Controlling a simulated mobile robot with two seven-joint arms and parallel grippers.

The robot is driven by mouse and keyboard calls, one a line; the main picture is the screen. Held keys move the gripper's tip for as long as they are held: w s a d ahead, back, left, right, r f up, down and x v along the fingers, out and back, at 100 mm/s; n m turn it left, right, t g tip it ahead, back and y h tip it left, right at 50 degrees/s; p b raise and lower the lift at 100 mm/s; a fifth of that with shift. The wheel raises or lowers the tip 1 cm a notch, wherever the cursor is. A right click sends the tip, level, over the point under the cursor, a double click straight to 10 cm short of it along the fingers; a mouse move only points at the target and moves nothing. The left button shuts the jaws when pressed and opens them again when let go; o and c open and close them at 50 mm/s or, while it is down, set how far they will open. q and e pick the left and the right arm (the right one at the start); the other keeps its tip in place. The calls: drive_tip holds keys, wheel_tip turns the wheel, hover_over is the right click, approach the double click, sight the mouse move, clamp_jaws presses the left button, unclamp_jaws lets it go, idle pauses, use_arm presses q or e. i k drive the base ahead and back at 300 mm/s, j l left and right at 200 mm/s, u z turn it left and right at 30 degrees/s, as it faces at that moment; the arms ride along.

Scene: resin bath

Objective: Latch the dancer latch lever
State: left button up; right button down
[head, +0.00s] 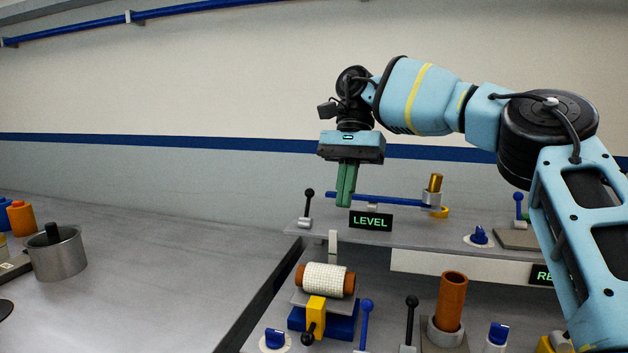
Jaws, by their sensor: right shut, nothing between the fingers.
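My right gripper (346,203) points straight down with its green fingers together and nothing between them. Its fingertips are in front of the left end of a long blue bar (388,199), just left of the LEVEL sign; I cannot tell whether they touch. The bar runs right to a brass post (434,189). No lever carries a readable dancer label. A black-knobbed lever (308,206) stands upright left of the gripper, and a blue lever (518,206) stands at the right of the same shelf. My left gripper is out of view.
The LEVEL sign (371,221) stands beside the fingertips. Below are a white roll (327,280), a yellow clamp (316,316), a blue lever (366,318), a black lever (411,320) and a copper tube (451,300). A metal pot (57,257) stands left; the bench between is clear.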

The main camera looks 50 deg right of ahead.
sight(309, 194)
drive_tip(key=i+l, duration=0.3)
drive_tip(key=l, duration=0.15)
drive_tip(key=i+l, duration=0.65)
drive_tip(key=l, duration=0.3)
